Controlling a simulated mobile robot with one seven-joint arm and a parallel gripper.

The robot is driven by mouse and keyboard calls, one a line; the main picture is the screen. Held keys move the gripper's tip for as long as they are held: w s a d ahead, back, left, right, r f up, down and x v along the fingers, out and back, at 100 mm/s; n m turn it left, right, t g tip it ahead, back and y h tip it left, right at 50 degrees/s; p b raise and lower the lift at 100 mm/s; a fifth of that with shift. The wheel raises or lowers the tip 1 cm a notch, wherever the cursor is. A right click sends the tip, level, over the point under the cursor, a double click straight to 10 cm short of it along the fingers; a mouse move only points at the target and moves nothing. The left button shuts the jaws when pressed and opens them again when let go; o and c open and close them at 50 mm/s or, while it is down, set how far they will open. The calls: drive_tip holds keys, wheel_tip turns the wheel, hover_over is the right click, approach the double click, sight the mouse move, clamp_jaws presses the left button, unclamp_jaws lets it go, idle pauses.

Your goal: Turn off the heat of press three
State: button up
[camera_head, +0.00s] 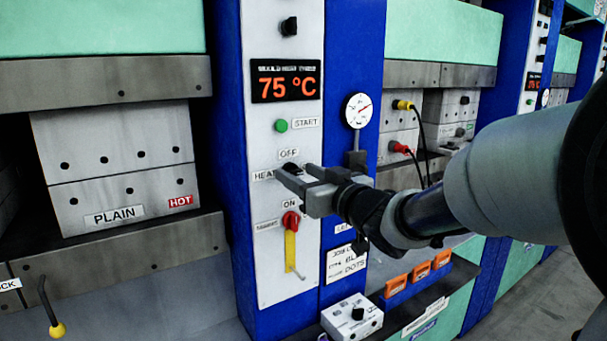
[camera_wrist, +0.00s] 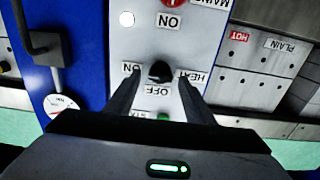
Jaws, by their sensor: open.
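The press control panel (camera_head: 265,215) is white on a blue column. Its display (camera_head: 286,81) reads 75 °C under a small heading that seems to end in THREE. The black heat knob (camera_wrist: 160,72) sits beside the HEAT label (camera_head: 264,175). The gripper partly hides the knob in the head view; contact and exact knob direction are unclear.
A green START button (camera_head: 281,126) is above the knob. A red mains handle (camera_head: 290,220) is below it, with a yellow bar. A pressure gauge (camera_head: 359,110) is to the right. The PLAIN mould (camera_head: 115,175), marked HOT, is left.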

drive_tip(key=c, duration=1)
drive_tip(key=shift+c, duration=0.2)
drive_tip(key=shift+f, duration=0.1)
drive_tip(key=n+b, duration=0.3)
drive_tip(key=shift+s+f+n, duration=0.1)
drive_tip(key=shift+f+n, duration=0.05)
drive_tip(key=shift+n, duration=0.25)
drive_tip(key=shift+a+n+b, duration=0.15)
drive_tip(key=shift+n+b, duration=5)
drive_tip(key=shift+n, duration=1.95)
